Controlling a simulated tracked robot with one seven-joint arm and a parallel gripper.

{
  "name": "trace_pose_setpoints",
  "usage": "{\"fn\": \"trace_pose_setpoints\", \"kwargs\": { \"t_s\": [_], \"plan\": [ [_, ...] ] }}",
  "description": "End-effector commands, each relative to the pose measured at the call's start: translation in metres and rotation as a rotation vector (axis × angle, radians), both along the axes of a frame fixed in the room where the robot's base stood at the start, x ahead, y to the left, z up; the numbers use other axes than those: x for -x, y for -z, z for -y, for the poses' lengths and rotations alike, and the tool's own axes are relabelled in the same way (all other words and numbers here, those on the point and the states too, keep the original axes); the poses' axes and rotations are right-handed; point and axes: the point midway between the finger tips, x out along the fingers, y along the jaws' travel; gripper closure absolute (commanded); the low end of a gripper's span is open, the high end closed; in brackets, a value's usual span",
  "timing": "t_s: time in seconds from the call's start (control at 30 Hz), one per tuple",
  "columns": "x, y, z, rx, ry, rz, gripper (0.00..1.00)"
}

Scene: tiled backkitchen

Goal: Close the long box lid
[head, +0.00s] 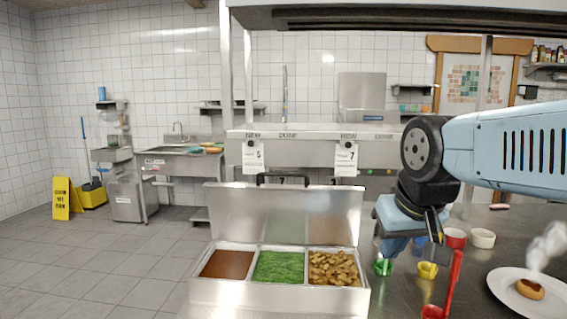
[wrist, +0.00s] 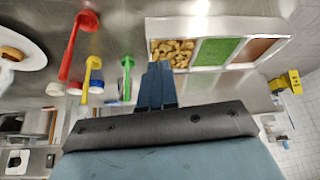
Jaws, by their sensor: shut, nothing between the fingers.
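The long metal box (head: 280,298) stands on the counter in the head view, its three compartments open to view. They hold a brown filling, a green filling and light-brown chunks, left to right. Its lid (head: 285,215) stands raised, nearly upright, along the back edge. My gripper (head: 388,256) is shut and empty, pointing down to the right of the box and apart from the lid. In the wrist view, my gripper's fingers (wrist: 157,82) are together, beside the chunk-filled end of the box (wrist: 205,24).
A white plate (head: 505,285) with food lies farther right. A metal shelf (head: 310,150) stands behind the lid.

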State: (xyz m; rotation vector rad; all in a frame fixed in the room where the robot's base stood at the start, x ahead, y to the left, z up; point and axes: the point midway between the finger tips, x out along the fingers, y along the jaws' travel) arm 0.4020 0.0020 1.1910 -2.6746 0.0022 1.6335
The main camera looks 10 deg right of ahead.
Motion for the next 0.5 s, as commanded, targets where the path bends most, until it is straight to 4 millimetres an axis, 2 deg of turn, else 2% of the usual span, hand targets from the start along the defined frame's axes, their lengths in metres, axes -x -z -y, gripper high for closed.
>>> {"fn": "trace_pose_setpoints", "kwargs": {
  "t_s": [0.3, 0.5],
  "plan": [
    [-0.08, -0.083, -0.015, -0.029, 0.029, -0.108, 1.0],
    [-0.136, -0.129, -0.029, -0.046, 0.051, -0.183, 1.0]
  ]
}}
